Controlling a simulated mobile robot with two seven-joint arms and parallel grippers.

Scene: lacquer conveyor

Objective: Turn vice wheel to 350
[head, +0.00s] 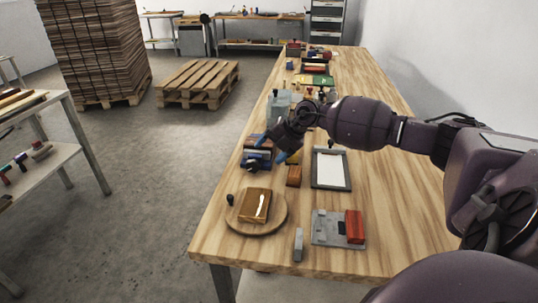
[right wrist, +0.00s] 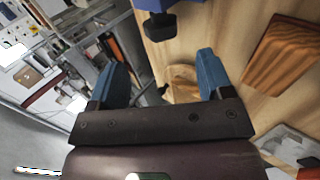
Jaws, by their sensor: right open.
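A dark blue vice (head: 257,154) stands near the left edge of the wooden table in the head view. A dark knob-like part, possibly its wheel (head: 252,163), shows at its front; it is small and its setting cannot be read. In the right wrist view a blue part of the vice (right wrist: 168,5) and a black knob (right wrist: 158,27) show at the top. My right gripper (head: 272,149) is open and empty, with blue fingertips, above and beside the vice, partly covering it. In the right wrist view its fingers (right wrist: 163,76) are spread apart below the knob. My left gripper is not in view.
A brown wooden block (head: 294,176) lies right of the vice. A round board (head: 275,222) with a wooden block, and a grey plate with a red block (head: 354,226), lie nearer. Several items stand farther back.

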